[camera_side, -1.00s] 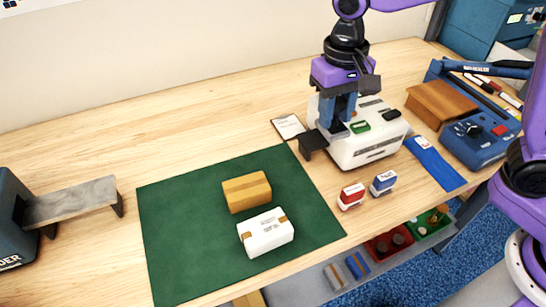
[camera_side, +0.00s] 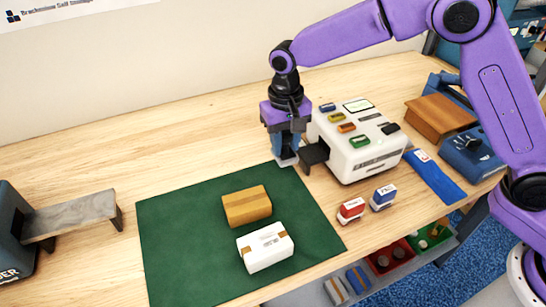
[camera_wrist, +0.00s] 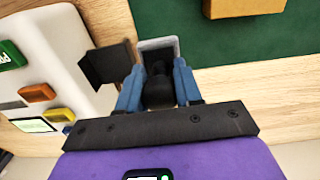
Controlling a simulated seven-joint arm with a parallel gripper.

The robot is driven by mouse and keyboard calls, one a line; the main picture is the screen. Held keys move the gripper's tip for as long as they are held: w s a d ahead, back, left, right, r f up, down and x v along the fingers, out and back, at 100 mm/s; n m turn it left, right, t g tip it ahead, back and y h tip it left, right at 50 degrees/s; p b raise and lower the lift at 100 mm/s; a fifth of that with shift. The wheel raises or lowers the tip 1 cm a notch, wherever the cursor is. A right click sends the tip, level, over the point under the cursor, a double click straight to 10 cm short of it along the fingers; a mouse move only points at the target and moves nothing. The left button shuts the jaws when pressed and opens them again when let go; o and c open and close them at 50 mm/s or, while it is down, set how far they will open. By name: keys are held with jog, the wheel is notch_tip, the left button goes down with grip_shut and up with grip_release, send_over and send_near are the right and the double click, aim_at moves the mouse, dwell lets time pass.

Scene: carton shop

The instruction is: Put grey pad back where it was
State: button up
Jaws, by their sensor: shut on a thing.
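The grey pad (camera_wrist: 158,44) is a small pale-rimmed square with a darker middle; a black rounded part shows between the fingers below it in the wrist view. My gripper (camera_side: 287,152) is shut on it, blue fingers on either side, pointing down. In the side view a light grey edge of the pad (camera_side: 288,161) shows under the fingers, at the green mat's back right corner. I cannot tell whether it touches the surface.
The green mat (camera_side: 180,240) carries a brown carton (camera_side: 246,206) and a white carton (camera_side: 265,247). A white machine (camera_side: 360,150) with a dark bracket (camera_side: 314,153) stands close right of my gripper. Red (camera_side: 351,210) and blue (camera_side: 383,197) stamps stand right of the mat.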

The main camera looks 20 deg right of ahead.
jog(key=w+f, duration=0.1)
jog(key=a+f, duration=0.1)
jog(key=w+f, duration=0.1)
jog(key=f, duration=0.1)
jog(key=shift+w+a, duration=0.35)
jog(key=shift+f, duration=1.5)
jog(key=o, duration=0.9)
jog(key=shift+f, duration=0.15)
jog(key=shift+o, duration=0.2)
notch_tip(320, 180, up, 11)
jog(key=shift+a+r, duration=0.1)
jog(key=shift+a, duration=0.05)
jog(key=shift+r, duration=0.6)
